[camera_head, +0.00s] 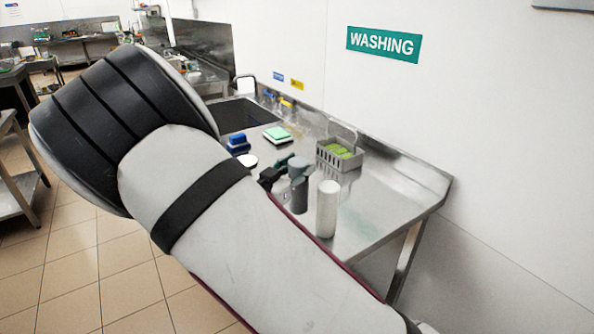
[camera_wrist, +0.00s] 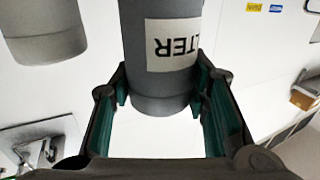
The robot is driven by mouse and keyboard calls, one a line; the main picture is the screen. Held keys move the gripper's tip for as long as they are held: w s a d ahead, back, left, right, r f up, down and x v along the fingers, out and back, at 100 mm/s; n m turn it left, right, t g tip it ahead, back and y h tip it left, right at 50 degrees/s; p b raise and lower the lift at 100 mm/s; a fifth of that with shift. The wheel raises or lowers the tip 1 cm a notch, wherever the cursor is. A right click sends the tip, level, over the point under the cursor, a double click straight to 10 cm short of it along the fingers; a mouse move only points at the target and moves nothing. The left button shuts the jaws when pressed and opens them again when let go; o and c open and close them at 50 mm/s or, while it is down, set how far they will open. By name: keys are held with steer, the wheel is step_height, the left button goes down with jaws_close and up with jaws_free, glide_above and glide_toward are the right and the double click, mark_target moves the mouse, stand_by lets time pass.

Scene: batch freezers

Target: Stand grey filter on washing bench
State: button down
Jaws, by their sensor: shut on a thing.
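The grey filter (camera_head: 299,192) is upright at the near part of the washing bench (camera_head: 385,202) in the head view. It fills the middle of the wrist view (camera_wrist: 165,85), where the picture is upside down and part of its label reads "LTER". My gripper (camera_wrist: 162,92) is shut on the filter, with one green-padded finger on each side near its top end. In the head view my gripper (camera_head: 284,173) reaches the filter from the left. I cannot tell whether its base touches the bench.
A pale cylinder (camera_head: 327,208) stands close to the filter's right, also in the wrist view (camera_wrist: 45,30). A grey basket (camera_head: 340,156) with green items is behind. Sponges (camera_head: 277,134), a blue item (camera_head: 238,142) and the sink (camera_head: 235,113) lie farther back. The bench's right end is clear.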

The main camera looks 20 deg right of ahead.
steer(key=w, duration=0.2)
steer(key=w+d, duration=0.1)
steer(key=w, duration=0.2)
steer(key=shift+w+d+f, duration=0.1)
steer(key=shift+w+f, duration=0.05)
steer(key=shift+f, duration=1.95)
steer(key=c, duration=0.9)
jaws_free()
